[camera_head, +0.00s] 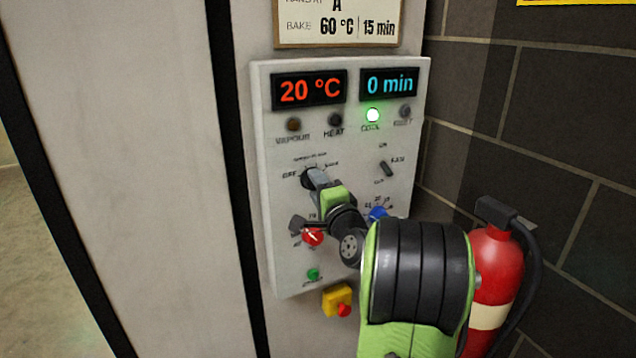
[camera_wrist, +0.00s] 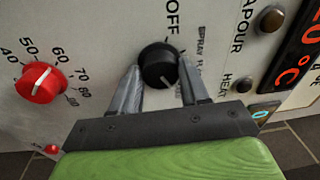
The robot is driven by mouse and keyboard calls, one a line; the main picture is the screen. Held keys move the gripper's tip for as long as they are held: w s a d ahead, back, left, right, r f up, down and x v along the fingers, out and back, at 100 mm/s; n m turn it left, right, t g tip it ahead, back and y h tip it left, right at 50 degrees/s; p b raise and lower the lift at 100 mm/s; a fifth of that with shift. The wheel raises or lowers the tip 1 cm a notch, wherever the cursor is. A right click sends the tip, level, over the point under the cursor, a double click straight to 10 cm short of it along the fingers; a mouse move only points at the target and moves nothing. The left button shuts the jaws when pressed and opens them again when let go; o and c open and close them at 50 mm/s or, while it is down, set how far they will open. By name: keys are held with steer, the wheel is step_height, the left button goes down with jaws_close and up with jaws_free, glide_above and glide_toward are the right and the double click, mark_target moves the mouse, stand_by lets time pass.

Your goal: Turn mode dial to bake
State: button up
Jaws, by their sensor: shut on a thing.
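The mode dial (camera_wrist: 158,66) is a round black knob on the pale control panel (camera_head: 275,215). In the wrist view it sits between the two fingers of my gripper (camera_wrist: 160,88), which is shut on it. OFF is printed above it and a spray label to its right. A short pale mark shows near the dial's lower edge; which label it goes with I cannot tell. In the head view my gripper (camera_head: 317,182) reaches the panel and hides most of the dial, between OFF at left and a label at right.
The displays read 20 °C (camera_head: 309,90) and 0 min (camera_head: 388,84). The cool lamp (camera_head: 373,115) glows green. A red knob (camera_head: 312,237), a blue knob (camera_head: 378,213) and a small switch (camera_head: 386,168) are close by. A fire extinguisher (camera_head: 496,262) stands at right.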

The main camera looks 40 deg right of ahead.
steer(key=shift+m, duration=0.7)
steer(key=o, duration=1.1)
steer(key=shift+c, duration=0.2)
steer(key=shift+s, duration=0.15)
steer(key=b+v, duration=0.5)
steer(key=v, duration=1)
steer(key=shift+s+a, duration=0.2)
steer(key=shift+a, duration=0.05)
